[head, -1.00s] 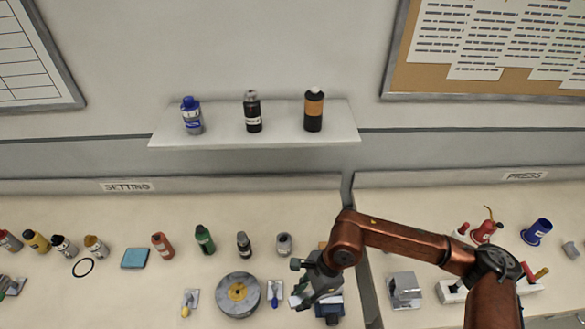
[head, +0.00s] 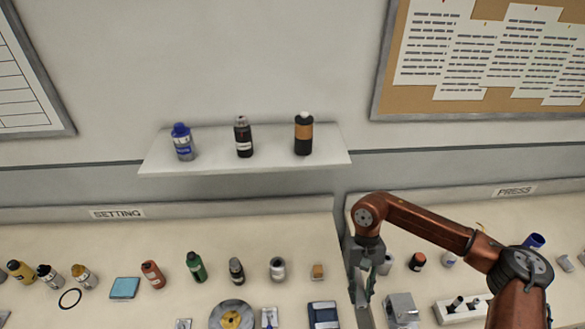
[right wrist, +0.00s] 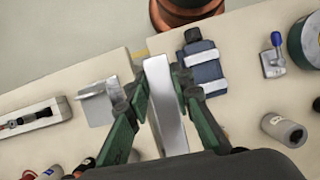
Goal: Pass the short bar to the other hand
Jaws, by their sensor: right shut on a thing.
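My right gripper (head: 362,290) hangs over the gap between the two benches, fingers pointing down. It is shut on the short bar, a plain silver-grey bar that lies lengthwise between the two green-and-black fingers in the right wrist view (right wrist: 165,108). The bar looks clear of the bench tops. In the head view the fingers largely hide the bar. My left gripper is in neither view.
A grey metal block (head: 402,309) and a white rack (head: 448,315) stand to the right. Several bottles line the left bench. A wall shelf (head: 245,165) is behind.

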